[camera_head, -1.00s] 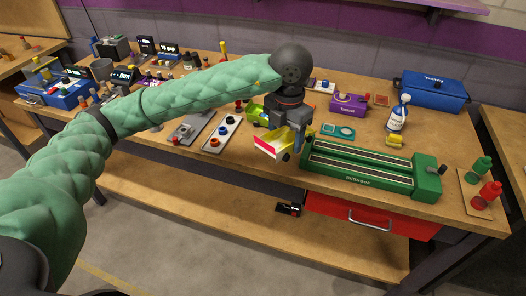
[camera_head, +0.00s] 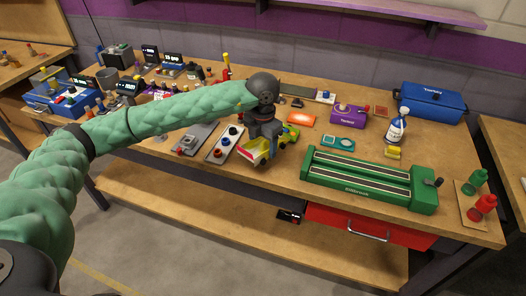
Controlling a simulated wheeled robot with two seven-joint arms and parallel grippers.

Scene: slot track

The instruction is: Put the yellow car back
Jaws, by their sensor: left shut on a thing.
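My left gripper (camera_head: 264,132) is shut on the yellow car (camera_head: 254,157), which has red and white parts. It holds the car near the front edge of the bench, left of the green slot track (camera_head: 366,185). The car looks tilted, and I cannot tell whether it touches the bench top. A lime-green car (camera_head: 290,134) is just behind and to the right of the gripper, partly hidden by it. My right gripper is not in view.
A light tray with knobs (camera_head: 225,146) is just left of the held car. A spray bottle (camera_head: 397,130), a purple box (camera_head: 348,116) and a blue toolbox (camera_head: 432,102) stand behind the track. Red and green bottles are at the right end.

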